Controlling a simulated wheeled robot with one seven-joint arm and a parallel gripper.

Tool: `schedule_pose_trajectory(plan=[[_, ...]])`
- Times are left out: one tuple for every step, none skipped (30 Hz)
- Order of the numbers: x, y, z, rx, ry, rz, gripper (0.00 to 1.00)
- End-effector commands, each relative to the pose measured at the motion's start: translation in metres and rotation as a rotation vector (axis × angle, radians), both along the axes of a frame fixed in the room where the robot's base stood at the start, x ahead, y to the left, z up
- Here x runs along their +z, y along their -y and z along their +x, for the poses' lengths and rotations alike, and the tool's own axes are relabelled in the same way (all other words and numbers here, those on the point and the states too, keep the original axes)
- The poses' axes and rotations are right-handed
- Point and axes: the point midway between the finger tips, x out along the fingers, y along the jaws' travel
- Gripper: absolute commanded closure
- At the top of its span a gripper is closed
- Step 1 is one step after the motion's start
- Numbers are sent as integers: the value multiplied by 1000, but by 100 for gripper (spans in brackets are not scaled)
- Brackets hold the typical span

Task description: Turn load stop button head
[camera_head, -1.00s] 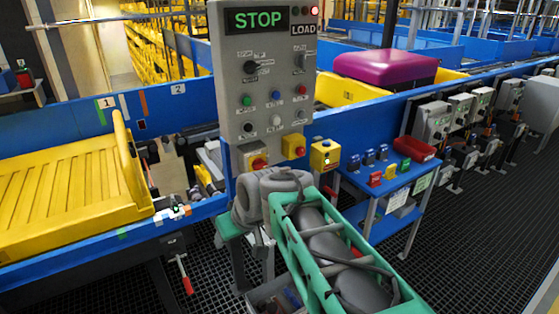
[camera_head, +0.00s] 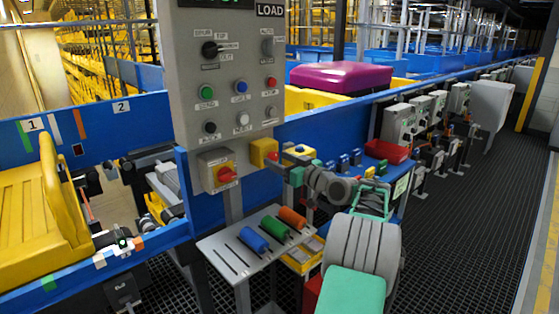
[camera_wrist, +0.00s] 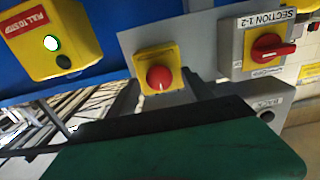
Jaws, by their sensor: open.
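The load stop button is a red round head on a yellow box (camera_head: 262,152), low at the right edge of the grey LOAD panel. In the wrist view the red head (camera_wrist: 159,78) faces me on its yellow plate, with a pale mark on it. My gripper (camera_head: 290,170) is just right of this box in the head view, small and partly hidden by its wrist. In the wrist view a dark green finger part fills the lower middle, below the button, with a visible gap. My gripper is open and holds nothing. Contact with the head is not visible.
A red rotary switch (camera_head: 227,174), marked SECTION 1-2 in the wrist view, is beside the button. A yellow pull-to-stop box (camera_wrist: 45,40) is on its other side. A grey shelf (camera_head: 240,262) with coloured handles lies below the panel. A blue conveyor wall runs behind.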

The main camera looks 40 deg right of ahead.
Motion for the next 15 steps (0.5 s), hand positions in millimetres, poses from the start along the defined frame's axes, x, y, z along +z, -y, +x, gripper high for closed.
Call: schedule_pose_trajectory(plan=[[0,0,4,1,0,0,41],[0,0,6,-1,0,0,41],[0,0,7,-2,0,0,41],[0,1,7,-2,0,0,41],[0,1,7,-3,0,0,41],[0,1,6,-3,-1,0,41],[0,1,6,-3,-1,0,41],[0,1,6,-3,-1,0,41],[0,1,6,-4,-1,0,41],[0,1,6,-4,-1,0,43],[0,2,6,-4,-1,0,46],[0,2,6,-4,-1,0,49],[0,2,6,-4,-1,0,52],[0,2,5,-4,-1,0,54],[0,2,5,-5,-1,0,57]])
